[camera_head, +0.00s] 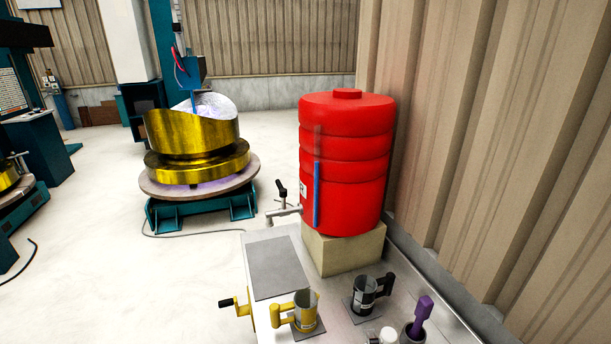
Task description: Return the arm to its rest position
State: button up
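My gripper and arm do not show in the head view, so I cannot see the arm's pose or what the gripper holds. A yellow mug (307,311) with its handle to the left and a black mug (364,298) with its handle to the right stand on small dark square pads on the metal table (270,227). A purple-handled tool (422,309) stands in a grey cup (412,334) at the bottom right.
A red tank (346,165) with a tap (283,212) stands on a beige block (345,249) near the corrugated wall (470,110). A gold part (195,140) sits on a round turntable (165,187). The floor (90,250) at left is mostly clear.

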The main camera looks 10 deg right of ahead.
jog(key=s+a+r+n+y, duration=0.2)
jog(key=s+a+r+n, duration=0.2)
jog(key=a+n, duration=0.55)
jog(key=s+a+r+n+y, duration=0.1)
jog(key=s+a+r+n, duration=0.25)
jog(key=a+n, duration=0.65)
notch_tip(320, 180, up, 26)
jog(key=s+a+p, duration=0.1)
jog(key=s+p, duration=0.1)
jog(key=p, duration=2.3)
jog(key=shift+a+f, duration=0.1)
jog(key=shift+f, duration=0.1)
